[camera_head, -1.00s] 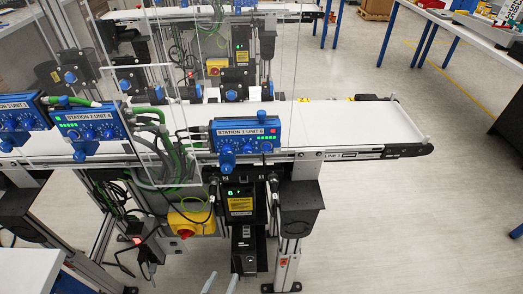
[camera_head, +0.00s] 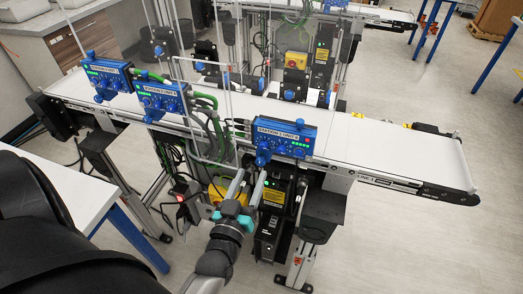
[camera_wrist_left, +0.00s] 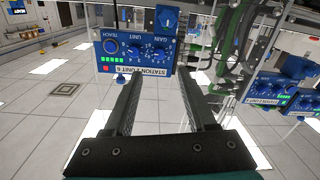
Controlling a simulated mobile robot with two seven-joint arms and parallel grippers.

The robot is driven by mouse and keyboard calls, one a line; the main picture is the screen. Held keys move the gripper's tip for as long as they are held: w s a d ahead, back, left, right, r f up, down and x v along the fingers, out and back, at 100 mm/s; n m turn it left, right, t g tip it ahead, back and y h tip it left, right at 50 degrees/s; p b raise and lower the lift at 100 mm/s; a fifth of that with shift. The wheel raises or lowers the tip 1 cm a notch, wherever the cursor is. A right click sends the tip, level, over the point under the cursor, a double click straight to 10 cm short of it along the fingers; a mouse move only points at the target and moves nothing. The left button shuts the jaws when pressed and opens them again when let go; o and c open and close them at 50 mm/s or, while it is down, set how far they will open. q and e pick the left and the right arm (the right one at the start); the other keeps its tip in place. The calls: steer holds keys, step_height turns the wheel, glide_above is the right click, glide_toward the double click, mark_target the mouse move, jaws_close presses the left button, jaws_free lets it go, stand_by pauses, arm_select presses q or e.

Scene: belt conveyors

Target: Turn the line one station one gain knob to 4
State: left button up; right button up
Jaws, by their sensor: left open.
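Blue control boxes are mounted along the conveyor's front edge. The nearest, labelled unit 6 (camera_head: 283,138), is at centre in the head view; its station number is hard to read. In the left wrist view this box (camera_wrist_left: 137,69) appears upside down, with teach, unit and gain controls; the gain knob (camera_wrist_left: 162,56) is on the right. Its setting is too small to read. My left gripper (camera_head: 247,180) is open and empty, below and in front of this box. Its two fingers (camera_wrist_left: 163,84) point toward the box, apart from the knobs. My right gripper is out of view.
Two more blue boxes (camera_head: 161,99) (camera_head: 105,74) sit to the left. Green and grey cables (camera_head: 208,112) hang between the boxes. A yellow switch box (camera_head: 216,192) is behind my gripper.

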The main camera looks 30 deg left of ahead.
mark_target(263, 148)
arm_select(q)
steer(key=x, duration=0.9)
steer(key=shift+w, duration=0.2)
jaws_close()
stand_by(0.3)
